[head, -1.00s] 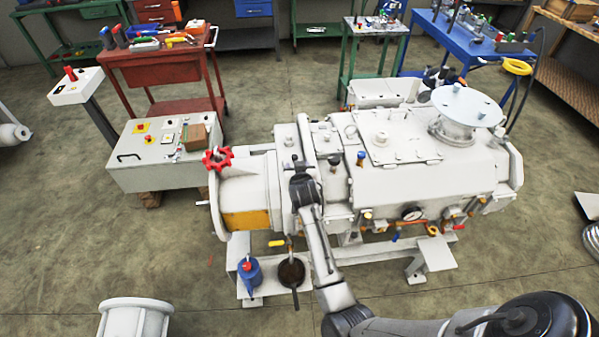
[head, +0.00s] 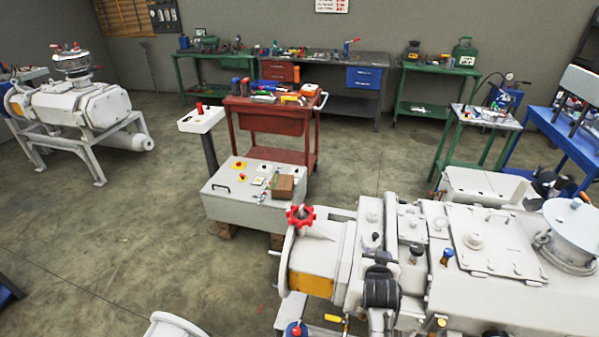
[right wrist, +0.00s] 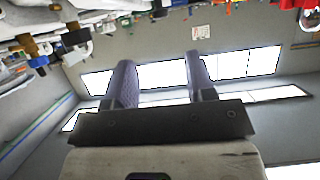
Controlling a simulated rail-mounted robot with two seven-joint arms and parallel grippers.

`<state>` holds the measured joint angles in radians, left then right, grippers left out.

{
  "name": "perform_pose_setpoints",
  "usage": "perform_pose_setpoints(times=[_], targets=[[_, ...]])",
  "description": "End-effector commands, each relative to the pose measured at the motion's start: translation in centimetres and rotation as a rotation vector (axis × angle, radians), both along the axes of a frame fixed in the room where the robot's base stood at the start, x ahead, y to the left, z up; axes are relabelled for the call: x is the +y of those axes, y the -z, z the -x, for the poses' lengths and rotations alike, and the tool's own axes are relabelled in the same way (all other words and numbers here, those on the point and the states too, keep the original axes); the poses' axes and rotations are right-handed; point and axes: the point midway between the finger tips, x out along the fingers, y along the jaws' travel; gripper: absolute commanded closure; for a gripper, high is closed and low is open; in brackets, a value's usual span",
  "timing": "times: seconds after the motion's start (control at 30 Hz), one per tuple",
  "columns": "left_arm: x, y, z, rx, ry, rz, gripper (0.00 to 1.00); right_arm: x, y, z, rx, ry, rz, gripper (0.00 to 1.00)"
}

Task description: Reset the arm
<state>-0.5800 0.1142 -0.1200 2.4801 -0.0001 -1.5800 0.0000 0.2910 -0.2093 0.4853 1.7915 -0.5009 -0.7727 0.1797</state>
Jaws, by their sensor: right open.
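My right arm (head: 380,289) reaches in at the bottom of the head view, in front of the large white screw vacuum machine (head: 440,262). Behind the fingers are bright window panels and a plain wall, seen upside down. My left gripper is in neither view now.
A red handwheel (head: 300,215) sits at the machine's left end. A grey control box (head: 250,190) and a red tool cart (head: 270,105) stand behind it. Green benches line the back wall. A second white machine (head: 80,105) stands at the far left. Open floor lies between.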

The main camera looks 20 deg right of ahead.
Motion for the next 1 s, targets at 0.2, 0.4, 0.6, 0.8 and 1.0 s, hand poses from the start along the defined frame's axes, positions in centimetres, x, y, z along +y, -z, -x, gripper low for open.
perform_pose_setpoints(times=[0.2,0.4,0.6,0.8,1.0], targets=[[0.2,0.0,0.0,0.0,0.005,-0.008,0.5,0.1,0.5,0.2,0.044,-0.005,-0.002,0.5],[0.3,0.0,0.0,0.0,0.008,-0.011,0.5,1.3,1.9,1.6,0.182,-0.035,-0.136,0.5],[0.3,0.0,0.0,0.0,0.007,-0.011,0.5,5.6,-3.1,2.4,0.196,-0.18,-0.229,0.5],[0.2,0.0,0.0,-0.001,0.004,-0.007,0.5,11.0,-5.8,6.0,0.249,-0.384,-0.21,0.5],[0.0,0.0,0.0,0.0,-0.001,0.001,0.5,16.0,-3.9,12.2,0.366,-0.571,-0.163,0.5]])
